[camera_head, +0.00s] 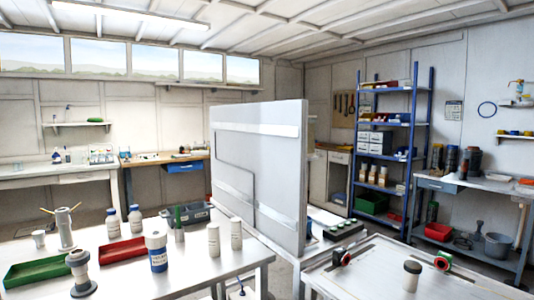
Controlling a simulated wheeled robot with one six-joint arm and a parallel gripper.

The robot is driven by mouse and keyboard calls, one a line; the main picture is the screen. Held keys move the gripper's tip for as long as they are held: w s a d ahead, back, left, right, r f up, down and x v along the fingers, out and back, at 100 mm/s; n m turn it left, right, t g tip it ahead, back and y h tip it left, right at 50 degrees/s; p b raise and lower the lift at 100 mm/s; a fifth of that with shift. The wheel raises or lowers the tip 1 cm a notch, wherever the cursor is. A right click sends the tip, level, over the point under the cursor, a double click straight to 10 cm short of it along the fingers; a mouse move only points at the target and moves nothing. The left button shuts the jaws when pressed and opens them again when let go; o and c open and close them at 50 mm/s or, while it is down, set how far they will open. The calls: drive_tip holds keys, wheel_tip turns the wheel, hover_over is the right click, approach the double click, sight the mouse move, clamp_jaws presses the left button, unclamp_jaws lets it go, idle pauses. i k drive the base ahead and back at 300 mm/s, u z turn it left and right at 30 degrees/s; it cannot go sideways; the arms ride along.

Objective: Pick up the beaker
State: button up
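I cannot pick out a clear glass beaker for sure. A pale cylinder with a dark top (412,277) stands upright on the right table. My gripper is not in view, so its opening and its distance to these things do not show.
The left table (215,267) bears a green tray (38,271), a red tray (122,250), a blue-labelled bottle (158,253) and two pale cylinders. A tall white panel (258,170) rises between the tables. The right table (360,285) holds two tape-measure-like items. Blue shelves (388,130) stand behind.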

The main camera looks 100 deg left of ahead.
sight(18, 165)
drive_tip(key=u, duration=5.3)
drive_tip(key=k, duration=0.5)
drive_tip(key=u, duration=0.75)
drive_tip(key=i, duration=2.2)
drive_tip(key=z, duration=0.15)
drive_tip(key=i, duration=2.3)
drive_tip(key=z, duration=1.25)
drive_tip(key=i, duration=1.8)
drive_tip(key=z, duration=0.5)
